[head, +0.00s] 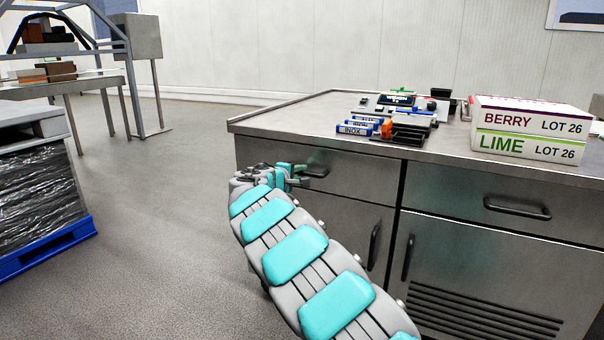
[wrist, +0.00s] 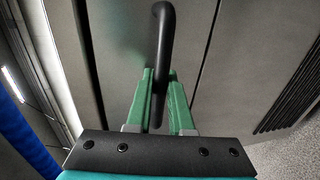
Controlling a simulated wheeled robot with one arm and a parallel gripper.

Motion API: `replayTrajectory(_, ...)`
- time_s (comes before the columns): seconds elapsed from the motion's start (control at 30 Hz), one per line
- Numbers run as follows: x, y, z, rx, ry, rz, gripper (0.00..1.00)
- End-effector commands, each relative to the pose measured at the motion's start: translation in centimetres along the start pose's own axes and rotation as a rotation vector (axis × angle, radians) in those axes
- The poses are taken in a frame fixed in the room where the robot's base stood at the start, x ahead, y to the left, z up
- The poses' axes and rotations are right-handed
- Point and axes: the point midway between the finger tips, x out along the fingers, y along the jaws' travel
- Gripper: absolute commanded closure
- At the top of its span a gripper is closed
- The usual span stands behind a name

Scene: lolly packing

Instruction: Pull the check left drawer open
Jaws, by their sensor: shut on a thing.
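The left drawer (head: 345,187) is the upper left front of the steel counter, and it looks flush with the counter in the head view. Its dark bar handle (head: 316,171) is partly covered by my gripper (head: 296,176). In the wrist view, the curved black handle (wrist: 165,38) runs down between the two green fingers of my gripper (wrist: 161,105). The fingers are shut on the handle. The drawer front (wrist: 125,60) lies close behind it. The inside of the drawer is not visible.
The steel counter (head: 270,122) carries the BERRY and LIME boxes (head: 530,128), INOX blocks (head: 355,129) and small items. A right drawer handle (head: 517,208) and two door handles show. Open grey floor (head: 165,210) lies left, with a wrapped pallet (head: 40,180) beyond.

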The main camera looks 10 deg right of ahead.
Motion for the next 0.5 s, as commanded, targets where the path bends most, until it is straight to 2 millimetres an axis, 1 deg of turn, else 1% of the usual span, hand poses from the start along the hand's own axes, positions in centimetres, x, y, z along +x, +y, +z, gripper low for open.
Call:
replayTrajectory(0.17, -2.9, -0.8, 0.0, -0.002, 0.001, 0.003, 1.0)
replayTrajectory(0.27, -5.1, -1.4, -0.1, -0.003, 0.002, 0.003, 1.0)
replayTrajectory(0.5, -11.5, -2.5, -0.1, -0.001, 0.003, 0.005, 1.0)
